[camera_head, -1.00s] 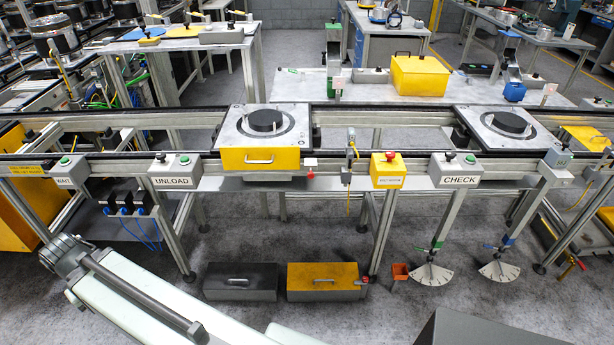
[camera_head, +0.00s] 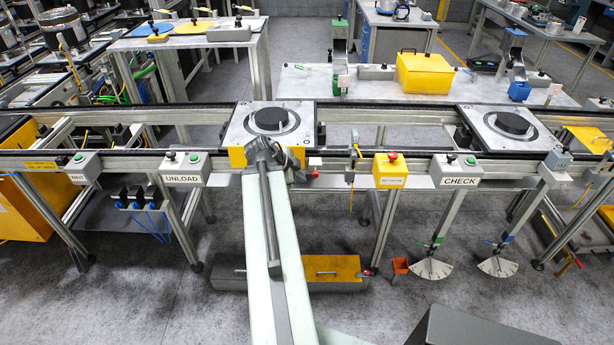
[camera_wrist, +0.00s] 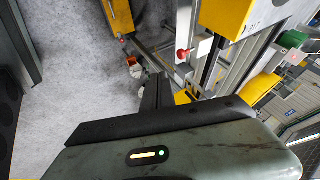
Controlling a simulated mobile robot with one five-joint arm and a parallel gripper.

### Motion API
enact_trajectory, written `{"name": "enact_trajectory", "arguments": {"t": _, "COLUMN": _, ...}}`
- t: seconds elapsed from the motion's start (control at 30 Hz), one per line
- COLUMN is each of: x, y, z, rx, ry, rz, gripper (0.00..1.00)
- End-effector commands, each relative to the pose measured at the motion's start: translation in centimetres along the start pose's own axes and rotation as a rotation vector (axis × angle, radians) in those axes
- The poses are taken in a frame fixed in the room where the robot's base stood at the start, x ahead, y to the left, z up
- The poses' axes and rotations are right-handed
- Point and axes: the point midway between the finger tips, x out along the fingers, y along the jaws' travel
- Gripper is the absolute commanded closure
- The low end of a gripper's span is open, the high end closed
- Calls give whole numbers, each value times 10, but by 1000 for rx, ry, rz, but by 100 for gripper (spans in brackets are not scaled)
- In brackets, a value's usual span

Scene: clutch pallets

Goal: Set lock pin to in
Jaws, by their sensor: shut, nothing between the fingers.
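A small red knob (camera_head: 313,173), which looks like the lock pin, sits at the right end of the yellow front box (camera_head: 237,157) under the UNLOAD-side pallet (camera_head: 240,120). In the wrist view the red knob (camera_wrist: 182,54) stands out beside a pale plate. I cannot tell whether it is in or out. My gripper (camera_wrist: 158,82) shows there as dark, shut fingers, apart from the knob and below-left of it in the picture. In the head view my arm covers most of the yellow box, and the fingers are not clear.
The UNLOAD button box (camera_head: 186,170) is left of my arm. A yellow box with a red button (camera_head: 390,170) and the CHECK box (camera_head: 455,171) are to the right. Floor boxes (camera_head: 335,274) lie under the conveyor rail.

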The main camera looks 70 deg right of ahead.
Motion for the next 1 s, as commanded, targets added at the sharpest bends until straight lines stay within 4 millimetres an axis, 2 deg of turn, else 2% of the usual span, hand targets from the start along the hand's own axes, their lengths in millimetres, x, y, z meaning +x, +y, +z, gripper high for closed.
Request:
{"name": "enact_trajectory", "arguments": {"t": 0.17, "x": 30, "y": 3, "z": 3, "rx": 0, "ry": 0, "rz": 1, "gripper": 100}}
{"name": "enact_trajectory", "arguments": {"t": 0.5, "x": 105, "y": 4, "z": 4, "rx": 0, "ry": 0, "rz": 2, "gripper": 100}}
{"name": "enact_trajectory", "arguments": {"t": 0.6, "x": 106, "y": -21, "z": 1, "rx": -2, "ry": -1, "rz": 1, "gripper": 100}}
{"name": "enact_trajectory", "arguments": {"t": 0.7, "x": 112, "y": -32, "z": 0, "rx": -2, "ry": -1, "rz": 1, "gripper": 100}}
{"name": "enact_trajectory", "arguments": {"t": 1.0, "x": 113, "y": -35, "z": 0, "rx": -1, "ry": -1, "rz": 1, "gripper": 100}}
